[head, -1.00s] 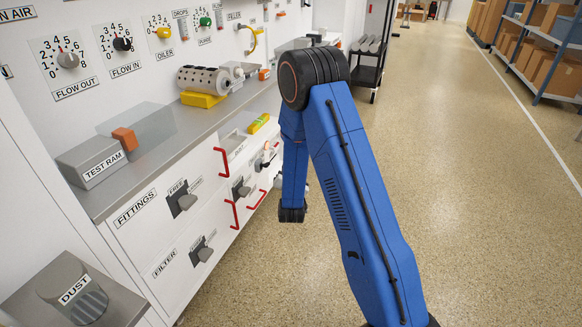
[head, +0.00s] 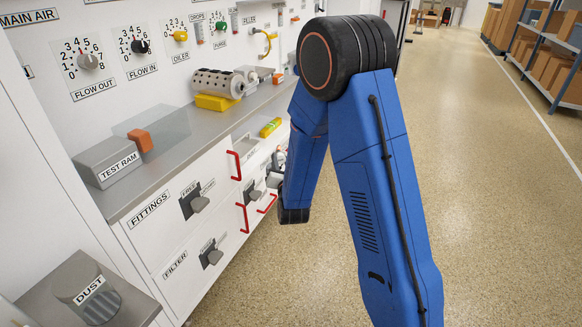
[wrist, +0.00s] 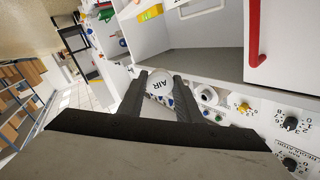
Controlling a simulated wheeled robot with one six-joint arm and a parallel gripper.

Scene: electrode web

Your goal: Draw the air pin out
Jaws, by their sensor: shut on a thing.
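In the wrist view my gripper (wrist: 160,80) is shut on the air pin (wrist: 159,84), whose round white end with the word AIR shows between the two dark fingers. The pin's shank is hidden, and I cannot tell whether it still sits in a hole. In the head view my blue arm hides most of the gripper and the pin, low in front of the bench's drawer fronts.
The wrist view shows an open white compartment (wrist: 205,45), a red handle (wrist: 254,32) and a panel with a yellow knob (wrist: 243,107). The head view shows a grey bench top (head: 190,130) and red drawer handles (head: 233,165). The floor (head: 480,200) at right is clear.

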